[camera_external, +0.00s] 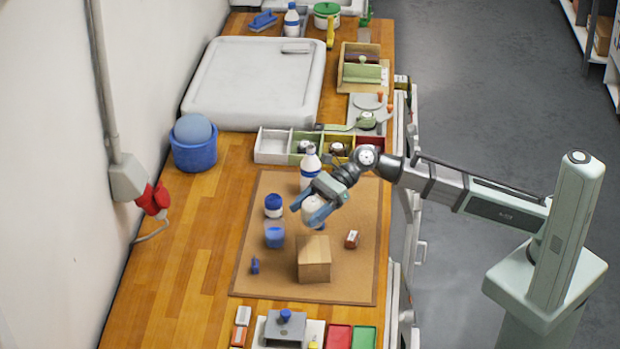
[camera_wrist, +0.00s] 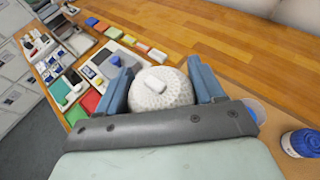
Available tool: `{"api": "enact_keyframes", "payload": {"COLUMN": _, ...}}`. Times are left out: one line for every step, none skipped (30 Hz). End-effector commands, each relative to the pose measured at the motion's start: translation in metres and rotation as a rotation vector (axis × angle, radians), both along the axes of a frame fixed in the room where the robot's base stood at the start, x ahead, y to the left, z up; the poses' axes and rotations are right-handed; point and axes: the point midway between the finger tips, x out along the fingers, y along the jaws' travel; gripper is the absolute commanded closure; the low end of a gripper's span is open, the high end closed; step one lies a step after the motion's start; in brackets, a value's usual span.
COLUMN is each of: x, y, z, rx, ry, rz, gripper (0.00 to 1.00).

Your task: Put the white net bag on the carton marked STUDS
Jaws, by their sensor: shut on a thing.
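The white net bag (camera_external: 312,211) is a rounded white bundle. In the wrist view the net bag (camera_wrist: 160,88) shows a dimpled surface with a small white tag on top. My gripper (camera_external: 321,203) has its blue fingers on either side of the bag and is shut on it; the fingers also show in the wrist view (camera_wrist: 162,90). A brown carton (camera_external: 314,262) stands on the brown mat, just in front of the bag in the external view. I cannot read any marking on it. In the wrist view the carton is hidden behind the bag and gripper.
On the mat (camera_external: 350,285) stand a white bottle (camera_external: 308,170), a blue-lidded jar (camera_external: 273,206), a blue cup (camera_external: 275,235), a small blue item (camera_external: 255,265) and a small brown-and-white box (camera_external: 352,239). A sectioned tray (camera_external: 272,146) lies behind. Coloured boxes line the front.

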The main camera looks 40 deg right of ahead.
Motion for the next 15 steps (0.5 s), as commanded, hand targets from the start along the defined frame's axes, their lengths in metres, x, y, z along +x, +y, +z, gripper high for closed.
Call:
{"api": "enact_keyframes", "payload": {"x": -0.001, "y": -0.001, "z": -0.006, "rx": -0.001, "ry": 0.001, "rz": 0.0, "gripper": 0.64}}
{"api": "enact_keyframes", "payload": {"x": -0.001, "y": -0.001, "z": -0.009, "rx": -0.001, "ry": 0.001, "rz": 0.0, "gripper": 0.64}}
{"api": "enact_keyframes", "payload": {"x": -0.001, "y": -0.001, "z": -0.014, "rx": -0.001, "ry": 0.001, "rz": 0.001, "gripper": 0.64}}
{"api": "enact_keyframes", "payload": {"x": -0.001, "y": -0.001, "z": -0.019, "rx": -0.001, "ry": 0.001, "rz": 0.001, "gripper": 0.64}}
{"api": "enact_keyframes", "payload": {"x": -0.001, "y": -0.001, "z": -0.024, "rx": -0.001, "ry": 0.002, "rz": 0.0, "gripper": 0.64}}
{"api": "enact_keyframes", "payload": {"x": -0.001, "y": -0.001, "z": -0.03, "rx": -0.001, "ry": 0.002, "rz": 0.0, "gripper": 0.64}}
{"api": "enact_keyframes", "payload": {"x": -0.001, "y": -0.001, "z": -0.034, "rx": -0.001, "ry": 0.001, "rz": 0.001, "gripper": 0.64}}
{"api": "enact_keyframes", "payload": {"x": -0.001, "y": -0.001, "z": -0.039, "rx": -0.002, "ry": 0.001, "rz": 0.001, "gripper": 0.64}}
{"api": "enact_keyframes", "payload": {"x": -0.001, "y": -0.001, "z": -0.045, "rx": -0.002, "ry": 0.002, "rz": 0.001, "gripper": 0.64}}
{"api": "enact_keyframes", "payload": {"x": -0.001, "y": -0.001, "z": -0.048, "rx": -0.002, "ry": 0.003, "rz": 0.001, "gripper": 0.64}}
{"api": "enact_keyframes", "payload": {"x": -0.001, "y": -0.001, "z": -0.051, "rx": -0.001, "ry": 0.002, "rz": 0.001, "gripper": 0.64}}
{"api": "enact_keyframes", "payload": {"x": -0.001, "y": -0.001, "z": -0.054, "rx": 0.0, "ry": 0.0, "rz": 0.001, "gripper": 0.64}}
{"api": "enact_keyframes", "payload": {"x": 0.0, "y": -0.001, "z": -0.055, "rx": 0.0, "ry": 0.0, "rz": 0.001, "gripper": 0.64}}
{"api": "enact_keyframes", "payload": {"x": 0.0, "y": 0.0, "z": -0.057, "rx": 0.0, "ry": 0.0, "rz": 0.001, "gripper": 0.64}}
{"api": "enact_keyframes", "payload": {"x": 0.0, "y": 0.0, "z": -0.058, "rx": 0.0, "ry": 0.0, "rz": 0.001, "gripper": 0.64}}
